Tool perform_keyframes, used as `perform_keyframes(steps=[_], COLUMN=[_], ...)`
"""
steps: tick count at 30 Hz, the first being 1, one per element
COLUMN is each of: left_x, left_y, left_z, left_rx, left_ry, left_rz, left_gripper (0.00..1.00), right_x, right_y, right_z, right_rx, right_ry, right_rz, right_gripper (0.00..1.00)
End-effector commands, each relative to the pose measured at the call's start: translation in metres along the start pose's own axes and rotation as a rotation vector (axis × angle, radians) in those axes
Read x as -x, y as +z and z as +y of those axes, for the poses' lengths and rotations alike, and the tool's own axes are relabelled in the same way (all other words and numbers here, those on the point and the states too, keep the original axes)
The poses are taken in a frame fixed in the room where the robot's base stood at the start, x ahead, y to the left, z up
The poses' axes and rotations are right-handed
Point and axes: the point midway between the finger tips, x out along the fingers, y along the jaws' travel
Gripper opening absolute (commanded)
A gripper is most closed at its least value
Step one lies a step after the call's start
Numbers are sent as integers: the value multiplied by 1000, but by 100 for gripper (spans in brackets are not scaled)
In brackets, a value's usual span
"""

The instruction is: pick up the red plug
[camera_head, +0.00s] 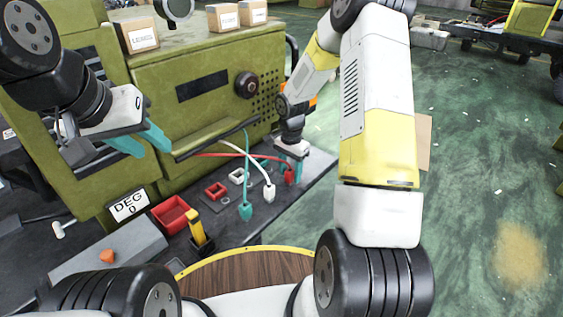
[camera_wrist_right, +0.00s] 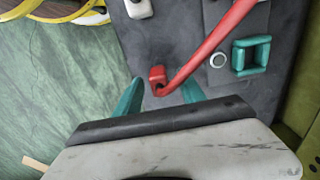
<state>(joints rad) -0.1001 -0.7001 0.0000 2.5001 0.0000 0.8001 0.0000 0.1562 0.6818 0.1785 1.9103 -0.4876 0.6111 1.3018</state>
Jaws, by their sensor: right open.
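The red plug (camera_head: 289,176) hangs on a red cable near the right edge of the dark work surface. In the right wrist view the red plug (camera_wrist_right: 157,77) sits between the tips of my right gripper (camera_wrist_right: 160,88). Both teal fingers are apart, with a gap on each side of the plug. In the head view my right gripper (camera_head: 298,172) is at the plug and partly hidden by its own wrist. My left gripper (camera_head: 146,142) is open and empty, raised in front of the green machine, far left of the plug.
A white plug (camera_head: 269,193) and a teal plug (camera_head: 246,211) lie left of the red one. A red socket (camera_head: 216,190), a white socket (camera_head: 237,176) and a teal socket (camera_wrist_right: 238,59) are nearby. The green machine (camera_head: 200,120) stands behind. A red bin (camera_head: 172,215) is at left.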

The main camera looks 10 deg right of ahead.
Motion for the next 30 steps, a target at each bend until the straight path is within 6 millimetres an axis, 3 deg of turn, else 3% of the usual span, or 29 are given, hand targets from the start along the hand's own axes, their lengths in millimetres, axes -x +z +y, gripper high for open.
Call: perform_keyframes(steps=[8, 15, 30], left_x=[0, 0, 0], left_y=[0, 0, 0], left_z=[0, 0, 0], left_rx=[0, 0, 0], left_ry=[0, 0, 0], left_rz=[0, 0, 0], left_gripper=[36, 36, 36], right_x=[-4, -3, 5], right_y=[0, 0, 0], right_z=[0, 0, -1], right_rx=[1, 1, 0], right_ry=[-1, -1, -2], right_rz=[0, 1, 3], right_gripper=[47, 0, 0])
